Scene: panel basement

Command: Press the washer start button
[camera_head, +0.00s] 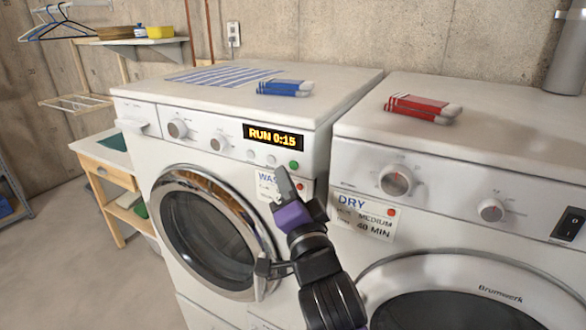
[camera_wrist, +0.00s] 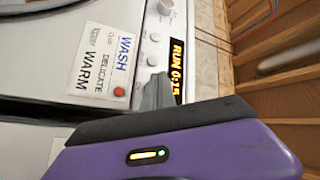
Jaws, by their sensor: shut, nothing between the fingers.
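The white washer (camera_head: 140,150) stands on the left with its round door closed. Its lit display (camera_head: 273,137) reads "RUN 0:15", and the display also shows in the wrist view (camera_wrist: 176,72). A green button (camera_head: 294,165) sits below the display, at the right end of a row of pale buttons. My gripper (camera_head: 281,172) is shut and empty, its tip just below and left of the green button in the head view. I cannot tell whether it touches the panel. In the wrist view the fingers (camera_wrist: 157,92) point at the panel beside the display, and the green button is hidden.
A dryer (camera_head: 440,170) stands to the right. A wash card (camera_head: 268,186) is partly behind my gripper; a dry card (camera_head: 363,214) hangs on the dryer. Blue-and-white (camera_head: 285,88) and red-and-white (camera_head: 421,108) folded items lie on top. Floor is clear at left.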

